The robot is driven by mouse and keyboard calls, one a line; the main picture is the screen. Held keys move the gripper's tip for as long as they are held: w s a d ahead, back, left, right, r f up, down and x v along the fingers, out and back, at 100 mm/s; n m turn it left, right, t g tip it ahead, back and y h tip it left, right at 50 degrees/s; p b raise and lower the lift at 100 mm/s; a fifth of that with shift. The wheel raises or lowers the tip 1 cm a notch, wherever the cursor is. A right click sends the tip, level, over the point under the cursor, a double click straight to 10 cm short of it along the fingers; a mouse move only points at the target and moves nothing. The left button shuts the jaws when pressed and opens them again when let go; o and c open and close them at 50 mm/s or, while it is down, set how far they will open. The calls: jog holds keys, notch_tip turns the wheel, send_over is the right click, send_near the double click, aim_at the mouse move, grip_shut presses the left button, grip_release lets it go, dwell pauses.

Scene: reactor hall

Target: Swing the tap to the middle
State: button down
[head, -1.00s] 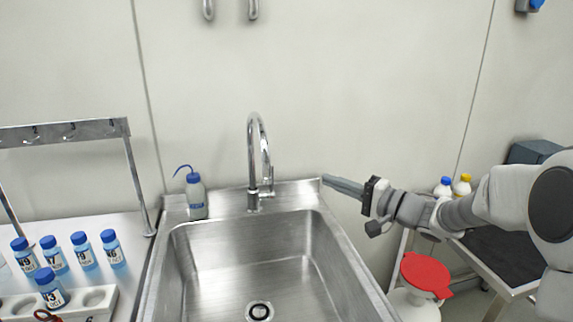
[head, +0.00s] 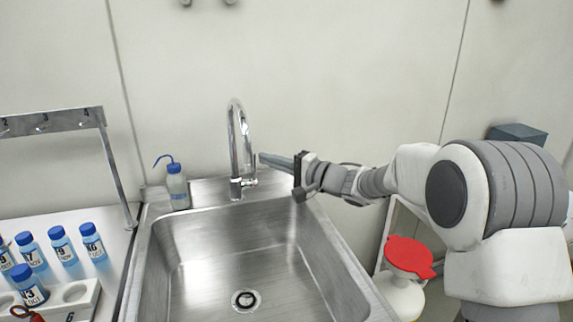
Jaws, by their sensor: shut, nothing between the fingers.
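The tap (head: 234,140) is a tall chrome gooseneck at the back rim of the steel sink (head: 330,238). Its spout arcs up and comes down just right of the upright, over the back of the basin. A small lever shows at its base. My gripper (head: 262,158) is shut and empty, pointing left, with its tips close to the right side of the spout. I cannot tell whether the tips touch it.
A wash bottle (head: 177,188) stands on the sink's back left rim. Several blue-capped bottles (head: 62,246) and a white rack (head: 85,296) are on the left bench, below a hook rail (head: 45,124). A red-lidded white container (head: 408,258) stands right of the sink. The basin is empty.

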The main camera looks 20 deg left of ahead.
jog(key=shift+s+a, duration=0.2)
jog(key=shift+a, duration=0.1)
jog(key=shift+s+a+m+t+p, duration=0.3)
jog(key=shift+s+a+m+t, duration=0.25)
jog(key=shift+s+t, duration=0.3)
jog(key=shift+w, duration=0.1)
